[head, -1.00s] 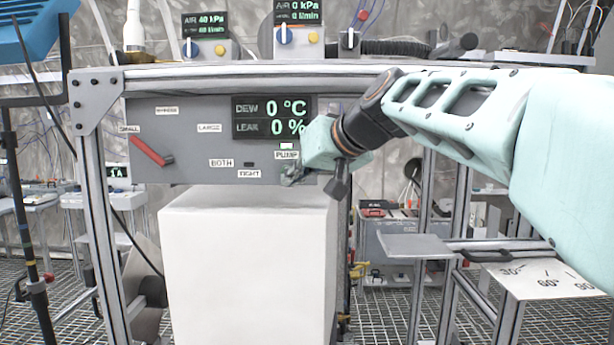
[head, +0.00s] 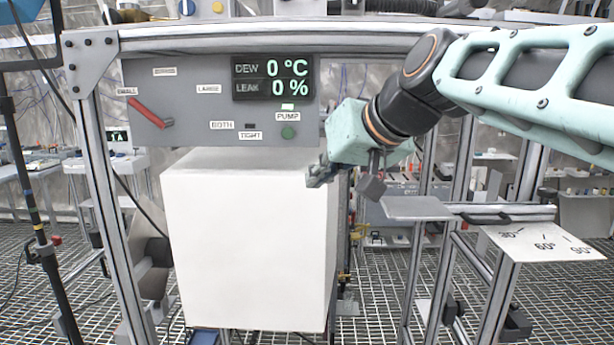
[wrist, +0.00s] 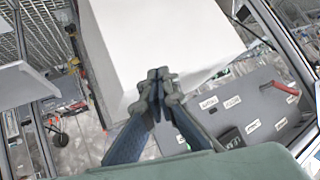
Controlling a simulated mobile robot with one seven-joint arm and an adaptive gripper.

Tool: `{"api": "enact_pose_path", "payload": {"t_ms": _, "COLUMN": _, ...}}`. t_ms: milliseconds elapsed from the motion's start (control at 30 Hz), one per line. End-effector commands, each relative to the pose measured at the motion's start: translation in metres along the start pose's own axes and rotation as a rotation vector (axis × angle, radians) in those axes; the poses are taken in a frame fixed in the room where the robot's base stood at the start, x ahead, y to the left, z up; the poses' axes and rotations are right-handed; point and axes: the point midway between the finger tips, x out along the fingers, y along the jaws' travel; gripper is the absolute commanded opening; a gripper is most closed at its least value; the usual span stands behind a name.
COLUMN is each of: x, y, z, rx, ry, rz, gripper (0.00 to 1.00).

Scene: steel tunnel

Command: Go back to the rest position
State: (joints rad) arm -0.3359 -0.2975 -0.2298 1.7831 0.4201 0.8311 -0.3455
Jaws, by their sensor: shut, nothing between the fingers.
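My gripper (head: 318,172) is in front of the right edge of the grey control panel, a little below and right of the pump button. Its fingers point left, toward the upper right edge of the white box (head: 250,240). In the wrist view my gripper (wrist: 158,88) shows its two fingertips together with nothing between them. The white box also shows there, beyond the fingertips (wrist: 165,35). I cannot tell the exact gap between the fingers and the box.
The grey panel (head: 200,105) carries a red lever (head: 151,113), a green pump button (head: 288,133) and a display (head: 272,79) reading 0 °C and 0 %. A grey shelf (head: 416,208) and an angle-marked plate (head: 540,242) stand at right. Frame posts surround the box.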

Motion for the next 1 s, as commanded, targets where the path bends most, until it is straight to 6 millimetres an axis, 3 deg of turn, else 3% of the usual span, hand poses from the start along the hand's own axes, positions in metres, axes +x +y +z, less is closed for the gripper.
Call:
{"api": "enact_pose_path", "payload": {"t_ms": 33, "x": -0.016, "y": 0.007, "z": 0.02, "rx": 0.022, "ry": -0.035, "rz": 0.032, "gripper": 0.0}}
{"api": "enact_pose_path", "payload": {"t_ms": 300, "x": -0.061, "y": 0.043, "z": 0.163, "rx": 0.11, "ry": -0.237, "rz": 0.24, "gripper": 0.0}}
{"api": "enact_pose_path", "payload": {"t_ms": 400, "x": -0.074, "y": 0.054, "z": 0.208, "rx": 0.131, "ry": -0.295, "rz": 0.316, "gripper": 0.0}}
{"api": "enact_pose_path", "payload": {"t_ms": 500, "x": -0.083, "y": 0.062, "z": 0.24, "rx": 0.146, "ry": -0.336, "rz": 0.373, "gripper": 0.0}}
{"api": "enact_pose_path", "payload": {"t_ms": 700, "x": -0.089, "y": 0.07, "z": 0.268, "rx": 0.157, "ry": -0.369, "rz": 0.421, "gripper": 0.0}}
{"api": "enact_pose_path", "payload": {"t_ms": 1000, "x": -0.089, "y": 0.07, "z": 0.268, "rx": 0.157, "ry": -0.37, "rz": 0.42, "gripper": 0.0}}
